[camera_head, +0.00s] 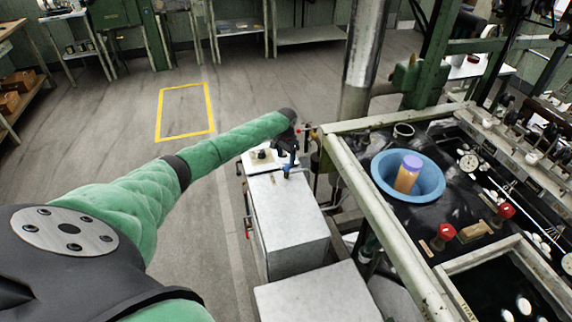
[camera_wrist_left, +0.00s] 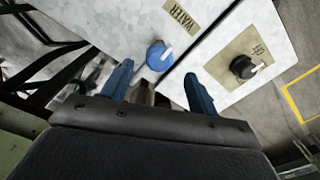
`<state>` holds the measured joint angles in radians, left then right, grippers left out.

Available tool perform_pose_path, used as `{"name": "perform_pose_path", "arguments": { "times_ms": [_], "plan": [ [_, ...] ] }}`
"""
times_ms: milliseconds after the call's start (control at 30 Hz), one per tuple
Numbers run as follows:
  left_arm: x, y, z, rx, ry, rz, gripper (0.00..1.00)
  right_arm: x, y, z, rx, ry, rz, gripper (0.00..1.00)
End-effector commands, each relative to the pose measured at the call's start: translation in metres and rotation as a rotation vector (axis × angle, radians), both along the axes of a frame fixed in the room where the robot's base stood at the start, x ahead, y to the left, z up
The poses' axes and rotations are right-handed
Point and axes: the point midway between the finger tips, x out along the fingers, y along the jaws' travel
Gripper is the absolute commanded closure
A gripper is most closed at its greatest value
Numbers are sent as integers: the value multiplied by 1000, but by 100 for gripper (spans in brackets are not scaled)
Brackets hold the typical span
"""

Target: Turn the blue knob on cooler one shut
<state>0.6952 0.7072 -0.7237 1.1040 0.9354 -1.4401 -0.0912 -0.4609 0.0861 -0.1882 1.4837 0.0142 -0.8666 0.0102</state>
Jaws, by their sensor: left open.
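The blue knob (camera_wrist_left: 159,56), with a pale pointer, sits on a pale metal cooler top near a WATER label (camera_wrist_left: 182,14) in the left wrist view. In the head view a small blue spot, likely this knob (camera_head: 286,170), shows at the far end of the cooler top (camera_head: 290,220). My left gripper (camera_wrist_left: 159,90) is open and empty. Its two blue fingers point toward the knob, which lies just beyond and between the tips, apparently apart from them. In the head view my left gripper (camera_head: 288,150) is small and partly hidden by its wrist. No cooler number is readable.
A black knob (camera_wrist_left: 245,67) on a tan plate is on the neighbouring cooler, across a narrow gap. A green-framed reeling bench (camera_head: 350,165) with a blue basin (camera_head: 382,180) stands to the right. Open floor with a yellow rectangle (camera_head: 184,134) lies beyond my left arm.

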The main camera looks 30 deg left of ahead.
Motion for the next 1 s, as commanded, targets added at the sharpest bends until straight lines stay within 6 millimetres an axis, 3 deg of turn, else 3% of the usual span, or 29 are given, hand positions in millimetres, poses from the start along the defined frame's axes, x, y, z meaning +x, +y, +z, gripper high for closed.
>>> {"name": "perform_pose_path", "arguments": {
  "times_ms": [300, 1000],
  "plan": [
    [0, 0, 31, 0, 1, -1, 41, 5, 5, 21, 5, 12, -4, 64],
    [-1, 0, 33, 0, 2, 0, 41, 7, 4, 23, 4, 12, -4, 64]
  ]
}}
